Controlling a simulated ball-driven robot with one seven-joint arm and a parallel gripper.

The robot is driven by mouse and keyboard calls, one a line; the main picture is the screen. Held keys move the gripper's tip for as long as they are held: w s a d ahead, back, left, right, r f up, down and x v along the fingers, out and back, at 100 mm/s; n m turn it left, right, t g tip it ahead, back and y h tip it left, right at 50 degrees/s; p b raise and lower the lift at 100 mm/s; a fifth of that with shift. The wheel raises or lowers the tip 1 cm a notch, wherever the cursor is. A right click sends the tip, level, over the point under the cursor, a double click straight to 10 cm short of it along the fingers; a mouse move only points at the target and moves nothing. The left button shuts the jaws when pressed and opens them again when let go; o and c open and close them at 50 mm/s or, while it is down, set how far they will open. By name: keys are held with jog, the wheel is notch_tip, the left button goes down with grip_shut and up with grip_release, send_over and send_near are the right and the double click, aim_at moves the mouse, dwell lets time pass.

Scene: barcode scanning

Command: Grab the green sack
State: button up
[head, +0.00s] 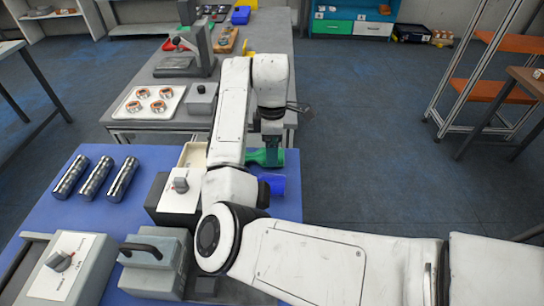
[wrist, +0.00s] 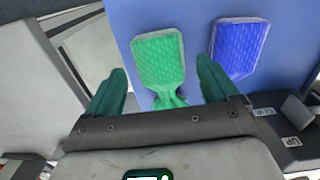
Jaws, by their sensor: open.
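The green sack (wrist: 158,57) lies flat on the blue table top in the wrist view, its narrow gathered neck toward my gripper. In the head view the green sack (head: 259,157) shows only partly, at the table's far right corner behind my arm. My gripper (wrist: 162,70) is open, with one dark green finger on each side of the sack's neck and lower part. Nothing is gripped. In the head view my gripper (head: 272,146) points down over the sack. I cannot tell the height left between fingers and table.
A blue sack (wrist: 240,46) lies close to the right of the green one. A pale tray (head: 193,154) and a grey box with a white top (head: 181,190) stand to the left. Several dark cylinders (head: 97,178) lie farther left. Open floor lies right of the table.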

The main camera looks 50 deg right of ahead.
jog(key=shift+f, duration=1)
jog(key=c, duration=1.3)
jog(key=shift+o, duration=0.2)
jog(key=shift+r, duration=0.1)
